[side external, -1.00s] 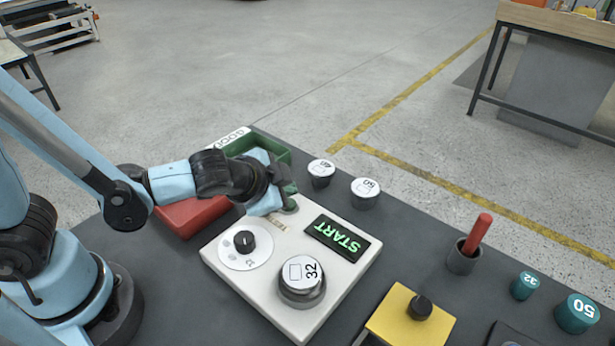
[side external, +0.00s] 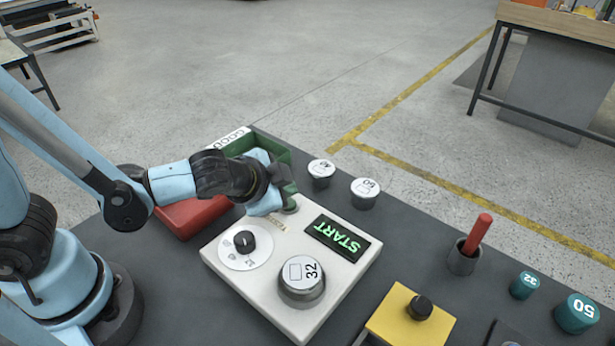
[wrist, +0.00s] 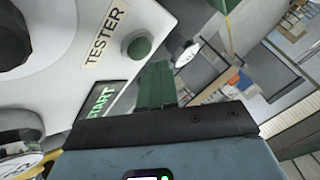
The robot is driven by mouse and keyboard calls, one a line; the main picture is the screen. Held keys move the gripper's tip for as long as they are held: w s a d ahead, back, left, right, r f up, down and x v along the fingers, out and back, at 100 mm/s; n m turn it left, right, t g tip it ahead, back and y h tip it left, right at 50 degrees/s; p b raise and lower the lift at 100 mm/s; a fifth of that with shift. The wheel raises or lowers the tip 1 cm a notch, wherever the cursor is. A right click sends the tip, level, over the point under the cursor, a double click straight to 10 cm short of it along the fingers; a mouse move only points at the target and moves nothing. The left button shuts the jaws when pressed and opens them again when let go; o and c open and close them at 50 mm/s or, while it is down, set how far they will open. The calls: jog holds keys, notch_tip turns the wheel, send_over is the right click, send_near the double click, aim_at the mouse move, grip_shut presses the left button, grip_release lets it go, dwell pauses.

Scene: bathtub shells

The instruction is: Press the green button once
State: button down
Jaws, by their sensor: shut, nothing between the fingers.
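The green button (wrist: 139,47) is a round cap in a grey ring on the white tester panel (side external: 230,262), beside the "TESTER" label (wrist: 104,36). In the side external view my gripper (side external: 287,190) is at the panel's far corner, and the button is mostly hidden behind or under it. In the wrist view my green fingers (wrist: 158,72) are shut together and empty. Their tips show just below and right of the button, with a small gap in the picture. I cannot tell whether they touch it or how high they are.
The panel also carries a black dial (side external: 245,241), a lit "START" display (side external: 343,240) and a round "32" weight (side external: 302,280). A green bin (side external: 236,148) and a red bin (side external: 187,218) lie close behind my gripper. Two labelled weights stand right of it.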

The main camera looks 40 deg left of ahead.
jog(key=shift+f, duration=0.1)
jog(key=shift+f, duration=0.3)
jog(key=shift+f, duration=0.4)
dwell(0.6)
jog(key=shift+r, duration=0.85)
jog(key=shift+r, duration=2.5)
